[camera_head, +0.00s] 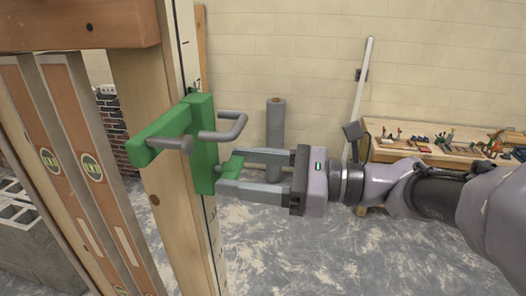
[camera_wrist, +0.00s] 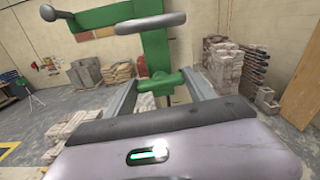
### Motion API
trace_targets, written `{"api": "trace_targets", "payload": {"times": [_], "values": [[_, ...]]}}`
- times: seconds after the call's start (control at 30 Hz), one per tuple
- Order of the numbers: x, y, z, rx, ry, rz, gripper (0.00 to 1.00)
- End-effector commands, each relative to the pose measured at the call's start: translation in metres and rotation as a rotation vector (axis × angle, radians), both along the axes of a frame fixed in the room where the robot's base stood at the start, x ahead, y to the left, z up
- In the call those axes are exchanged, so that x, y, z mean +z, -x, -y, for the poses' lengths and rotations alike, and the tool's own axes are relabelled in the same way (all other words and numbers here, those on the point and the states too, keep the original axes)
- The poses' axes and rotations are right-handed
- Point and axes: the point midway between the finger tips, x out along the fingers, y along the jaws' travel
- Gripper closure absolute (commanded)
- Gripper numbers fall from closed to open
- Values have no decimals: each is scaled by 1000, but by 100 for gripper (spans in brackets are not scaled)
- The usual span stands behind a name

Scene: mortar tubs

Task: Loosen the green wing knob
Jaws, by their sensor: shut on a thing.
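The green wing knob (camera_head: 231,165) sticks out from the lower part of a green clamp bracket (camera_head: 203,140) on a wooden post. My gripper (camera_head: 232,172) comes from the right, level, with its two fingers on either side of the knob and shut on it. In the wrist view the knob (camera_wrist: 160,85) shows between the fingers (camera_wrist: 160,93), below the green bracket (camera_wrist: 153,42). A grey bent handle (camera_head: 228,130) stands out from the bracket just above my gripper. The knob's far side is hidden by the bracket.
A workbench (camera_head: 440,145) with tools stands behind my arm at right. A grey roll (camera_head: 275,135) stands by the wall.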

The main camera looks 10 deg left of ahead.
Motion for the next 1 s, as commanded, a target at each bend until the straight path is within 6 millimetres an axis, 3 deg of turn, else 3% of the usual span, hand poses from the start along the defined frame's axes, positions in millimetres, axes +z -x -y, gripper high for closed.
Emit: {"api": "trace_targets", "payload": {"times": [1.0], "values": [[-8, 2, 0, 0, 72, 919, 77]]}}
